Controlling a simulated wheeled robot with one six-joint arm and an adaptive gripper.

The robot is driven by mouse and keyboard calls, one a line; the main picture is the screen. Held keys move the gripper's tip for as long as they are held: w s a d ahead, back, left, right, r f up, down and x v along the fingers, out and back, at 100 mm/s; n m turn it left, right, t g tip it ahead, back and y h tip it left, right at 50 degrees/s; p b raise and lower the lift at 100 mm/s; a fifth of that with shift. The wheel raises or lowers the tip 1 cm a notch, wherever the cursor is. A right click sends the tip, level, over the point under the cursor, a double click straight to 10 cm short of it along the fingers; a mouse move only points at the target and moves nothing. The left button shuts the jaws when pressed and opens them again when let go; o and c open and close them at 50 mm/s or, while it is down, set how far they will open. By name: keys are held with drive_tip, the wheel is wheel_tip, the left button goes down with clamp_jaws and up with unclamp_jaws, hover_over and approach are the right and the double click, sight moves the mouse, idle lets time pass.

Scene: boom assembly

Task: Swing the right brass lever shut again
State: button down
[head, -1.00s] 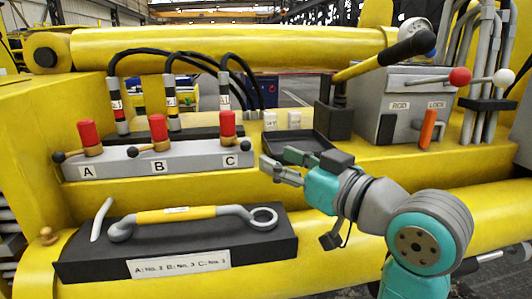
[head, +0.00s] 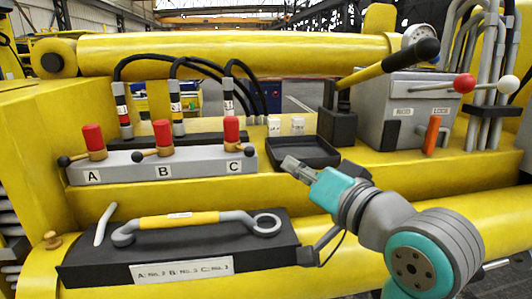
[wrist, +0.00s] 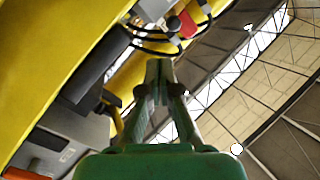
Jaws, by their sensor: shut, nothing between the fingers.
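A grey block (head: 118,173) marked A, B and C carries red-capped posts, each with a brass lever ending in a dark knob. The right brass lever (head: 244,143), at C, points right with its knob (head: 249,151) over the block's right end. The levers at A (head: 75,158) and B (head: 148,153) point left. My gripper (head: 288,163) is shut and empty, to the right of the C knob and apart from it, in front of the black tray. In the wrist view its fingertips (wrist: 158,66) meet, below a red cap (wrist: 187,25) and a dark knob (wrist: 173,23).
A black tray (head: 322,166) lies behind my gripper. A grey box (head: 400,128) with an orange handle and a black-gripped yellow lever (head: 385,70) stand to the right. A dark plinth (head: 200,252) with a yellow-gripped bar is in front. Black hoses arch behind the block.

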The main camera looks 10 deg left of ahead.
sight(239, 147)
drive_tip(key=w+a+m+h, duration=0.1)
drive_tip(key=w+m, duration=0.2)
drive_tip(key=m, duration=0.1)
drive_tip(key=w+a+m+t+h, duration=0.1)
drive_tip(key=w+m, duration=0.2)
drive_tip(key=m, duration=0.1)
drive_tip(key=w+a+m, duration=0.1)
drive_tip(key=w+m, duration=0.3)
drive_tip(key=shift+a+t+h, duration=0.35)
drive_tip(key=shift+t+h, duration=0.05)
drive_tip(key=shift+s+a, duration=1.25)
drive_tip(key=shift+s, duration=0.3)
drive_tip(key=shift+s+a+m+h, duration=0.15)
drive_tip(key=shift+m+h, duration=0.15)
drive_tip(key=shift+m, duration=0.1)
